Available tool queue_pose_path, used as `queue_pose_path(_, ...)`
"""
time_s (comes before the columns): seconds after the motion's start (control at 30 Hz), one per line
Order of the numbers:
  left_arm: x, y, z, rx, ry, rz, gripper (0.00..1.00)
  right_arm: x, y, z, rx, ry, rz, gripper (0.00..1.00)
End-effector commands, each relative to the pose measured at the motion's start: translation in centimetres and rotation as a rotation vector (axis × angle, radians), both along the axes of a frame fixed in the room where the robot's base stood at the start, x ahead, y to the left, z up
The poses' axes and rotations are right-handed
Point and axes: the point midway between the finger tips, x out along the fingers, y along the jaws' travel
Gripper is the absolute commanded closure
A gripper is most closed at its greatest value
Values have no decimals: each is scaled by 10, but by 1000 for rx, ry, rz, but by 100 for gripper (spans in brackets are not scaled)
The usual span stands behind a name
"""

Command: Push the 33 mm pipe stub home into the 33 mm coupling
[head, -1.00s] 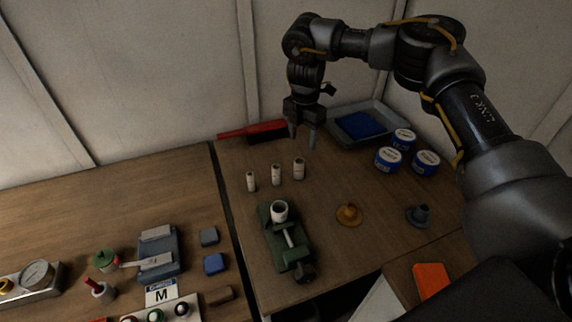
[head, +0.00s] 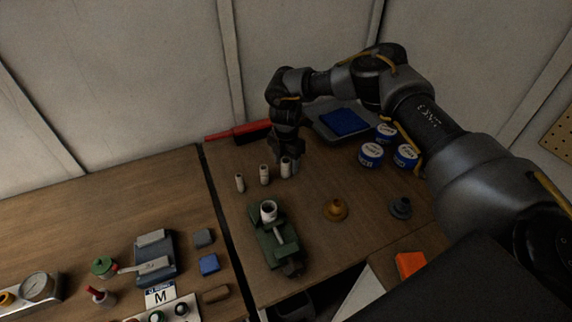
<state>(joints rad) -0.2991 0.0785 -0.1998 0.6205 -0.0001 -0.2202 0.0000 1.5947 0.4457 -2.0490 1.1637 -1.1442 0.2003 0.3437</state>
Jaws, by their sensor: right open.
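Three white pipe stubs stand upright in a row on the wooden bench: the left stub (head: 240,183), the middle stub (head: 265,175) and the right stub (head: 286,169). The right one looks widest; I cannot read sizes. A white coupling (head: 268,211) sits mouth up in the green vise (head: 264,235), nearer me than the stubs. My right gripper (head: 286,163) is open and points down at the right stub, with its fingers at the stub's upper part. Whether they touch it cannot be told. My left gripper is out of view.
An amber flanged piece (head: 336,209) and a grey flanged piece (head: 400,207) stand right of the vise. Several blue-and-white tins (head: 371,155) and a grey tray (head: 320,129) with a blue cloth lie behind. A red-handled brush (head: 238,132) lies near the wall.

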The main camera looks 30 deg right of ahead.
Motion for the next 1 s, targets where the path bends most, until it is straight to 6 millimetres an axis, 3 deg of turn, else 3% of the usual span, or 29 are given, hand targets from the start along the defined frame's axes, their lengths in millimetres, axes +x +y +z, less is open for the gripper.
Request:
queue_pose_path(0.27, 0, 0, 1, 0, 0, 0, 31, 0, 0, -4, -1, 0, 1, 45)
queue_pose_path(0.63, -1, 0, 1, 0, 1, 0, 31, 0, 0, -4, 0, 0, 1, 92)
queue_pose_path(1.0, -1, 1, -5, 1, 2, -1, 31, 1, 0, 0, 1, -3, 1, 92)
